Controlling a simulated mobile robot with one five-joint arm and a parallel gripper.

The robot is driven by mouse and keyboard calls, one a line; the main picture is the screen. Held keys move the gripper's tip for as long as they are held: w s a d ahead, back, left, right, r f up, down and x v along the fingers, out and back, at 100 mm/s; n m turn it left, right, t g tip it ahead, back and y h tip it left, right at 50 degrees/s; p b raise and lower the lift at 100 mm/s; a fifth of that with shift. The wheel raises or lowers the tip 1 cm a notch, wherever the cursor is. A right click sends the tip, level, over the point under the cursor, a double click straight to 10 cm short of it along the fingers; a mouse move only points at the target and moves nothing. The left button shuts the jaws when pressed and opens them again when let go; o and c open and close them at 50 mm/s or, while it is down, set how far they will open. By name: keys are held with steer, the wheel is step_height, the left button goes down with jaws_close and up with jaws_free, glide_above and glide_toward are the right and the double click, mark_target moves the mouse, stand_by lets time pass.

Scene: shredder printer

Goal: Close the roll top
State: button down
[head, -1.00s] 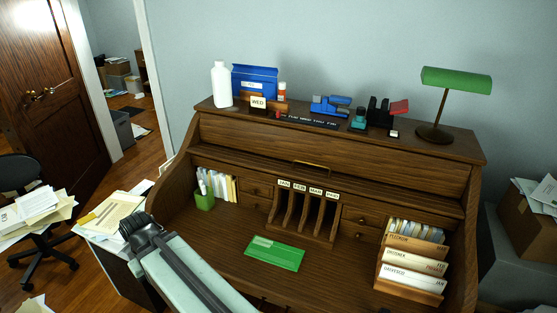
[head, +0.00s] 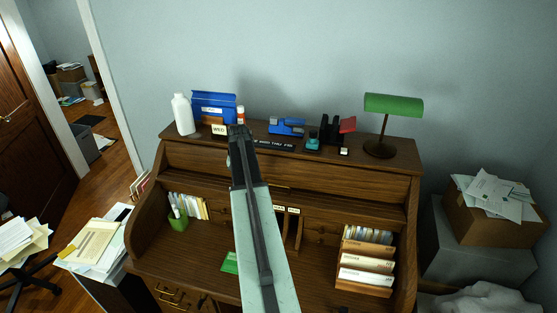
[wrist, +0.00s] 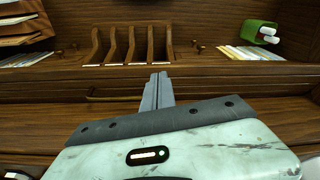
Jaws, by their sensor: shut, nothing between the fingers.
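The brown wooden roll-top desk stands ahead with its roll top (head: 340,180) up, so the interior is exposed. A brass handle bar runs along the roll top's lower part; my arm partly covers it in the head view, and the handle (wrist: 108,96) shows left of my fingers in the wrist view. My gripper (head: 239,134) reaches up in front of the roll top in the head view. In the wrist view, the gripper (wrist: 158,86) is shut and empty, with its fingers overlapping the handle's right end. I cannot tell if they touch it.
Inside the desk are a green cup (head: 177,219), mail slots, a green item (head: 229,262) and a file rack (head: 365,262). A white bottle (head: 183,114), stamps and a green lamp (head: 393,105) stand on top. A box (head: 490,213) stands right, papers left.

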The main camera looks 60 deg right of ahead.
steer(key=s+d+r+m+p, duration=0.2)
steer(key=s+d+r, duration=0.2)
steer(key=s+d, duration=0.55)
steer(key=b, duration=1)
glide_above(277, 190)
steer(key=shift+h, duration=0.3)
step_height(277, 190, down, 9)
steer(key=shift+d+f, duration=0.1)
steer(key=shift+f, duration=0.45)
steer(key=shift+r, duration=0.1)
